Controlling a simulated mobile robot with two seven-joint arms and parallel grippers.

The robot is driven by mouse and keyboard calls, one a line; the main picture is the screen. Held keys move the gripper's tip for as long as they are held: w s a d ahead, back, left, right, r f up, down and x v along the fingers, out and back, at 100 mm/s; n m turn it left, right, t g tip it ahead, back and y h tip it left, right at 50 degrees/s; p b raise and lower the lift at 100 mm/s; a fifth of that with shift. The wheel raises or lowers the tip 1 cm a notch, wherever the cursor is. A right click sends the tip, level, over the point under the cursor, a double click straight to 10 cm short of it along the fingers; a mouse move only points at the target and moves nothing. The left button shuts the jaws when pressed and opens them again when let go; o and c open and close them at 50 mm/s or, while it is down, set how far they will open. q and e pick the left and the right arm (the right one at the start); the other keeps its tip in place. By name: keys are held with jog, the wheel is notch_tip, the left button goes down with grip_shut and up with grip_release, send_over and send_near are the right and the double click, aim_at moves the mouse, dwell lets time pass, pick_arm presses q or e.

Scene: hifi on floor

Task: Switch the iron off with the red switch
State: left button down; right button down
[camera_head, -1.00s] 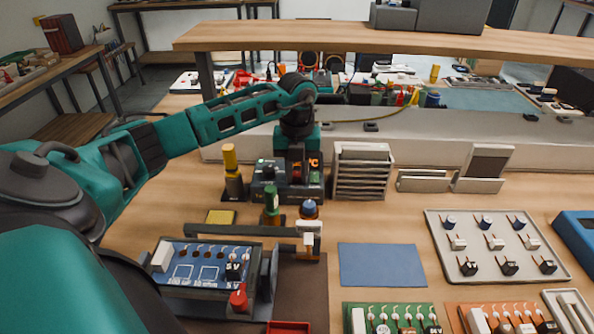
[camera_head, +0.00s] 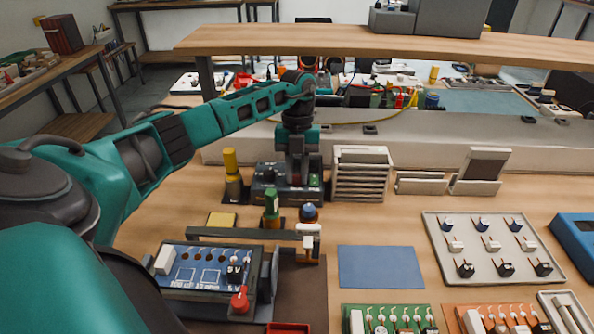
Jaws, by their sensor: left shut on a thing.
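The iron's station, a dark box (camera_head: 264,191) with a knob on its left side, stands at the back of the bench, left of the white slotted rack. My left gripper (camera_head: 298,183) points down at the right part of this box, with its fingers shut. The red switch is hidden behind the fingers, which appear to be closed on it. A yellow-handled tool (camera_head: 231,163) stands upright in a dark holder left of the box. My right gripper is out of view.
A white slotted rack (camera_head: 360,176) stands close right of the gripper. In front are a green-topped bottle (camera_head: 271,203), a blue-capped bottle (camera_head: 309,213) and a blue circuit board (camera_head: 200,270) in a holder. A blue mat (camera_head: 380,267) is clear. A shelf (camera_head: 390,42) spans the back.

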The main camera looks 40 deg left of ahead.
aim_at(297, 176)
pick_arm(q)
jog(key=c, duration=1.2)
grip_release()
jog(key=shift+c, duration=0.2)
jog(key=v, duration=0.7)
jog(key=shift+r, duration=0.25)
